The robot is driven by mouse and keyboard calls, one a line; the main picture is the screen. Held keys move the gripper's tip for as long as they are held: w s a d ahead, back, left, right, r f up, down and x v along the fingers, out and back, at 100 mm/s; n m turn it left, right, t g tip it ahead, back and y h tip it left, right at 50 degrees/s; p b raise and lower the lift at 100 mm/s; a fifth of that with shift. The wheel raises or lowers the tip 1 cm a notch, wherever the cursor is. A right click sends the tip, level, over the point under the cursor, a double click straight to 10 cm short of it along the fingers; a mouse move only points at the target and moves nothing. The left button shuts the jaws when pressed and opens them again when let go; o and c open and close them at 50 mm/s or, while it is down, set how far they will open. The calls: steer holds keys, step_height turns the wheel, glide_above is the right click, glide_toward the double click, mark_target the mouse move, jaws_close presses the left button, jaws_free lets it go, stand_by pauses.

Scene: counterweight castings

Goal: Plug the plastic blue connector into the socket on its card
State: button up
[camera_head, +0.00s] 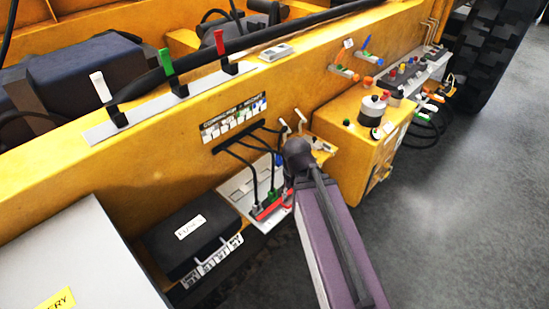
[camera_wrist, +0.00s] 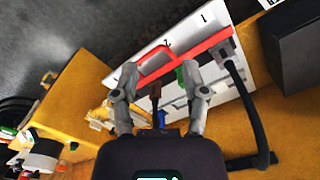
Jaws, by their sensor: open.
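The white card (camera_wrist: 128,73) lies across the top of the wrist view, marked 1 and 2, with a red rail (camera_wrist: 170,62) along it. My gripper (camera_wrist: 159,78) is open over the card's edge. A dark reddish connector (camera_wrist: 155,91) with a black cable shows between the fingers, not gripped. A green connector (camera_wrist: 181,75) is beside the right finger, and a grey one (camera_wrist: 222,48) sits further right. In the head view, a small blue part (camera_head: 279,160) shows beside my wrist; whether it is the blue connector is unclear. My fingers are hidden there.
Black cables (camera_head: 238,160) run from a slot below the labelled panel (camera_head: 233,119) to the card. A black box (camera_head: 188,235) stands to its left. A yellow cabinet (camera_head: 350,145) with buttons stands to the right. Grey floor (camera_head: 440,220) is open beyond.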

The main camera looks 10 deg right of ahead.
steer(key=shift+d, duration=0.2)
steer(key=shift+o, duration=1.8)
steer(key=shift+w, duration=0.2)
steer(key=r+n+p, duration=0.2)
steer(key=n, duration=0.5)
glide_above(279, 154)
steer(key=shift+w+f, duration=0.1)
steer(key=shift+f, duration=0.1)
steer(key=shift+f+b, duration=0.15)
steer(key=shift+b, duration=0.25)
step_height(279, 154, down, 8)
steer(key=b, duration=0.8)
steer(key=shift+f, duration=0.2)
